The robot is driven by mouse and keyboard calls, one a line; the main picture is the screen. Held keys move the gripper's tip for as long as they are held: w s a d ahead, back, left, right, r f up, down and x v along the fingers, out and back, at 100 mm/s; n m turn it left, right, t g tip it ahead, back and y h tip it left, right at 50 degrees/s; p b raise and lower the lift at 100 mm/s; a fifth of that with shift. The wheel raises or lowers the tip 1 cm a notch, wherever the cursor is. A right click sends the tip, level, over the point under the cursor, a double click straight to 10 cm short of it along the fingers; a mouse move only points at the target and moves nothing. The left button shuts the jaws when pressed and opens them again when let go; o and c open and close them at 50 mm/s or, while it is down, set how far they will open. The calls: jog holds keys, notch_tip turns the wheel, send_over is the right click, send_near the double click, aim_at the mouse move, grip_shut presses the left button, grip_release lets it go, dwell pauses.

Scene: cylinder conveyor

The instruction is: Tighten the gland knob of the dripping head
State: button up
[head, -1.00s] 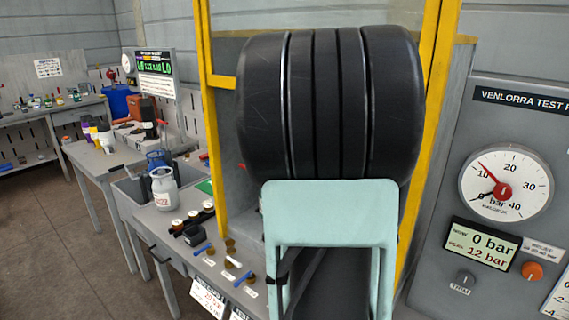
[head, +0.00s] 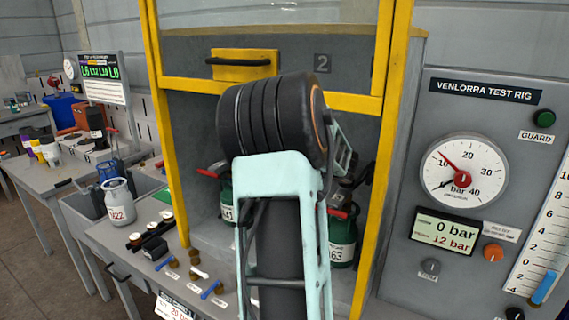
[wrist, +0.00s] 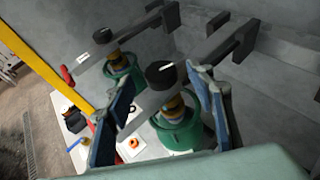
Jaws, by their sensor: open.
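Two green cylinders stand inside the yellow-framed bay: the left cylinder (head: 227,208) with a label ending in 41, and the right cylinder (head: 342,240) with a label ending in 63. In the wrist view the nearer green cylinder (wrist: 178,133) has a brass valve head (wrist: 176,104) topped by a black knob (wrist: 160,74). The other head has a black knob (wrist: 117,32) farther off to the left. My gripper (wrist: 162,78) is open, its blue fingers on either side of the nearer knob in the picture; contact cannot be told. My arm hides the fingers in the head view. No drip is discernible.
The bay has a yellow frame (head: 166,150) and a yellow handle panel (head: 240,65). Grey brackets (wrist: 250,40) run close beside the heads. The gauge panel (head: 500,190) stands right, its display reading 0 bar over 12 bar. A bench (head: 110,240) with small parts stands left.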

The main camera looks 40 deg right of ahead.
jog(key=shift+x, duration=1.45)
jog(key=c, duration=1.2)
jog(key=shift+o, duration=0.2)
